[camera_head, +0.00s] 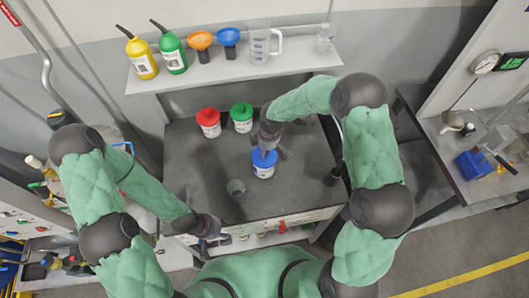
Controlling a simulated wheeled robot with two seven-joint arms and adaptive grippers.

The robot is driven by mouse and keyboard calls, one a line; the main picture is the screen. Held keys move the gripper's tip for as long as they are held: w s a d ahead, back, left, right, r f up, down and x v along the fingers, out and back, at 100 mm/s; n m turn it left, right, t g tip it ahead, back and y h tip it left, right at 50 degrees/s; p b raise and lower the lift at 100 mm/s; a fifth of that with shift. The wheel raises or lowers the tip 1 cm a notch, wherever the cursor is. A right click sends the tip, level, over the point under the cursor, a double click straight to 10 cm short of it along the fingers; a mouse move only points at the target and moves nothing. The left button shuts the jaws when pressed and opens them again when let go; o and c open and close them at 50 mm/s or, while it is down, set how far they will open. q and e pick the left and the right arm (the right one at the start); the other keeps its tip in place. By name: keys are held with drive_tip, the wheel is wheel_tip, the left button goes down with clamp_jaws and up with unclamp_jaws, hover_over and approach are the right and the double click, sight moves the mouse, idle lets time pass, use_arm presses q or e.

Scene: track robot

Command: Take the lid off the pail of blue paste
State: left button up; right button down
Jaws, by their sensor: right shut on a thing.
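The pail with the blue lid (263,172) stands upright on the dark table, its white body with a blue label band. Its blue lid (259,158) is on top. My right gripper (267,150) reaches down over it from above and is shut on the lid; the fingertips are small and partly hidden. I see no clear gap between lid and pail. My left gripper (217,234) is low at the table's front left edge, away from the pail. Its fingers are too small to tell open from shut.
A red-lidded pail (209,129) and a green-lidded pail (242,124) stand at the back left. A shelf (220,72) behind holds bottles, funnels and jugs.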

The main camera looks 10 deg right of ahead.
wheel_tip(320, 180, up, 2)
drive_tip(key=shift+r, duration=0.25)
drive_tip(key=s+a+r+b, duration=0.1)
drive_tip(key=s+a+r, duration=0.8)
drive_tip(key=s, duration=0.1)
drive_tip(key=shift+a+r, duration=0.35)
drive_tip(key=shift+a, duration=0.05)
drive_tip(key=shift+f+b, duration=0.1)
drive_tip(key=shift+b, duration=0.2)
